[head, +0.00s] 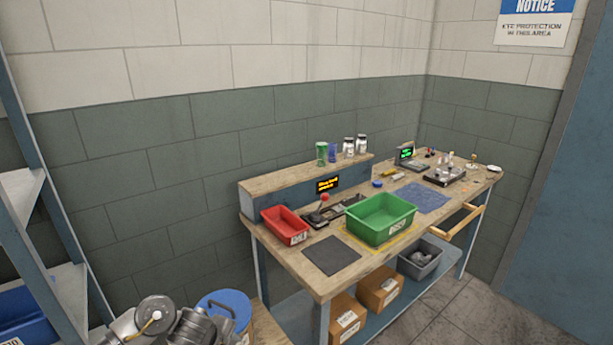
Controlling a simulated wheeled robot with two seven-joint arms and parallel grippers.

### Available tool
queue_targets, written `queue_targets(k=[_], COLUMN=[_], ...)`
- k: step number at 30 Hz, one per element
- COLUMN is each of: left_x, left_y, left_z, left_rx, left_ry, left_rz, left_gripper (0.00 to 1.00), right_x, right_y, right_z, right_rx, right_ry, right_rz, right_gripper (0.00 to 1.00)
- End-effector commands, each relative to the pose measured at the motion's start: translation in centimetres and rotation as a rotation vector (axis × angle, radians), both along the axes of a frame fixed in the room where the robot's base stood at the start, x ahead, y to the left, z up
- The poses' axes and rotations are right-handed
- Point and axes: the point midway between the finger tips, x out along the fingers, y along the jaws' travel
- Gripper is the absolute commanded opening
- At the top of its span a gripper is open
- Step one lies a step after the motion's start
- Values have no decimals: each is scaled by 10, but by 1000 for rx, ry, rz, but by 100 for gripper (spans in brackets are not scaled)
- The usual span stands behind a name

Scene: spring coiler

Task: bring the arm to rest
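Grey metal links of one of my arms show at the bottom left of the head view, apart from the workbench (285,249). No gripper fingers can be made out there, and neither of my grippers is in view. On the bench, a small device with a red knob (325,197) stands between a red bin (285,226) and a green bin (381,217). A dark mat (331,256) lies in front of it, bare.
A blue mat (424,197) and a dark tray (444,176) with small parts lie at the bench's right. Jars stand on the raised shelf (258,185). Cardboard boxes (380,287) and a grey bin (420,258) sit below. A shelving rack (38,200) stands at left.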

Motion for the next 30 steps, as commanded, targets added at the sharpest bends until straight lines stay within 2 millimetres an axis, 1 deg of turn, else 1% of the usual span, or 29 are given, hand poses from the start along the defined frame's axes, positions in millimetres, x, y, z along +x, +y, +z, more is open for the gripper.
queue_targets(k=[1, 5, 6, 8, 10, 11, 12, 14, 15, 18, 24, 30], left_x=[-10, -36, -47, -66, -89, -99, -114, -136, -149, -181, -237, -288], left_y=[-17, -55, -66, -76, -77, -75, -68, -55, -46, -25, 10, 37], left_z=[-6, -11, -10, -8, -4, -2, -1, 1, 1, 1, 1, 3], left_rx=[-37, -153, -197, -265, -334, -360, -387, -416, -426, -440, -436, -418], left_ry=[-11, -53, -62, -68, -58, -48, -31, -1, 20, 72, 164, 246], left_rz=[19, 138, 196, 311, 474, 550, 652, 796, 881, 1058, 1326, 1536], left_gripper=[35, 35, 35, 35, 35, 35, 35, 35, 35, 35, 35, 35], right_x=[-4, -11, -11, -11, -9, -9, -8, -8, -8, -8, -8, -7], right_y=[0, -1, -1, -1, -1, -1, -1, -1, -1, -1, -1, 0], right_z=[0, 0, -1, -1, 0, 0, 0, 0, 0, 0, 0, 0], right_rx=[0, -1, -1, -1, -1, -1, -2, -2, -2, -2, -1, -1], right_ry=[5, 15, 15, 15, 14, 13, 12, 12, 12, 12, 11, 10], right_rz=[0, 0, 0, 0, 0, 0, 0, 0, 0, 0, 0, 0], right_gripper=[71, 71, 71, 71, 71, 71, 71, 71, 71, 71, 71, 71])
